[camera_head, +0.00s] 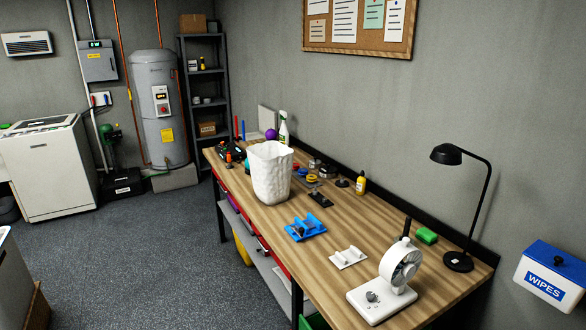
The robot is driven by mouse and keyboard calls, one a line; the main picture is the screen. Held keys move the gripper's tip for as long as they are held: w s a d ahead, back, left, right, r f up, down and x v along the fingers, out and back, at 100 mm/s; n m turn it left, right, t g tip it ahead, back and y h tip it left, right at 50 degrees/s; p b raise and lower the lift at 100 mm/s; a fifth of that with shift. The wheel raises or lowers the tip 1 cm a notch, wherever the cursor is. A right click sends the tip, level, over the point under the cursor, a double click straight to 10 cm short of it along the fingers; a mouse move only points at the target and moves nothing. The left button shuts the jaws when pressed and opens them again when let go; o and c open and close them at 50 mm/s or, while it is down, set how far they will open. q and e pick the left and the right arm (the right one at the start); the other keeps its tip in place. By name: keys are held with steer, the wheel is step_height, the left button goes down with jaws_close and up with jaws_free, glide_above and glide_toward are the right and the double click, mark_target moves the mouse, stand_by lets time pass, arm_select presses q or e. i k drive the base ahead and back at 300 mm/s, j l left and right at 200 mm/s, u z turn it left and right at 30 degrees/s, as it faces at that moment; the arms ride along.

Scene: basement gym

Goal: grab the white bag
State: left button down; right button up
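A white bag (270,175) with an open top and a crinkled surface stands upright on the wooden workbench (285,218), toward its far half. Its near side and rim are fully in view, and it hides part of the bench behind it. Neither of my grippers shows in the head view, so nothing is seen touching the bag.
In front of the bag are a blue holder (305,229), a white bracket (348,257) and a white fan (397,265). A black lamp (459,262) stands at the right. The floor (140,255) left of the bench is clear.

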mark_target(271, 162)
steer(key=i+j+z, duration=0.75)
steer(key=j, duration=0.35)
steer(key=i, duration=0.1)
